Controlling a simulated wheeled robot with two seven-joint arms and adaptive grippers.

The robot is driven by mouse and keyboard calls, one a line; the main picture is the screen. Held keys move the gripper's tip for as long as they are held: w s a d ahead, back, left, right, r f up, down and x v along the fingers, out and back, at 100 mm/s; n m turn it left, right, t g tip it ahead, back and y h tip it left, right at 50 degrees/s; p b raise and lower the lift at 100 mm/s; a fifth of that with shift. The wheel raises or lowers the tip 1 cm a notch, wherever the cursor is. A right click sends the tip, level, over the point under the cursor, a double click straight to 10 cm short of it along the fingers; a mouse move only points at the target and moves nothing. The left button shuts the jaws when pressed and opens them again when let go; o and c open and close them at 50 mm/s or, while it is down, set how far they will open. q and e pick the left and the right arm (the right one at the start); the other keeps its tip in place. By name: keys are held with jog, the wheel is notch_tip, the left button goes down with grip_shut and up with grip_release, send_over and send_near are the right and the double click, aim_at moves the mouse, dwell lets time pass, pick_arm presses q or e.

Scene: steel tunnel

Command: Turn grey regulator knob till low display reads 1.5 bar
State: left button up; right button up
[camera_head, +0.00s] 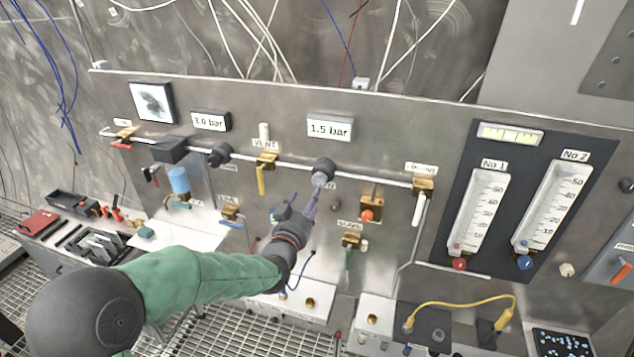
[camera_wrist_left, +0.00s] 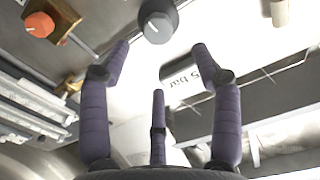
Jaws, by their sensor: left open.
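The grey regulator knob (camera_head: 323,171) sits on the pipe along the steel panel. Its round face with a white pointer line shows at the top of the left wrist view (camera_wrist_left: 157,22). The low display (camera_head: 330,129) above it reads 1.5 bar, and it is partly cut off by a finger in the left wrist view (camera_wrist_left: 185,77). My left gripper (camera_head: 304,203) has its purple fingers open and empty, just below the knob. In the left wrist view the fingers (camera_wrist_left: 160,60) are spread, with the knob beyond their tips and apart from them. My right gripper is not in view.
A second display (camera_head: 210,121) reads 3.0 bar. A yellow-handled vent valve (camera_head: 262,172) is left of the knob and an orange knob (camera_head: 367,215) is right of it. Two flow meters (camera_head: 480,215) stand further right. Tools lie on a bench (camera_head: 75,240) at left.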

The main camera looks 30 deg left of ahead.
aim_at(318, 181)
pick_arm(q)
jog(key=p+x, duration=0.1)
jog(key=x, duration=0.8)
jog(key=c, duration=1.1)
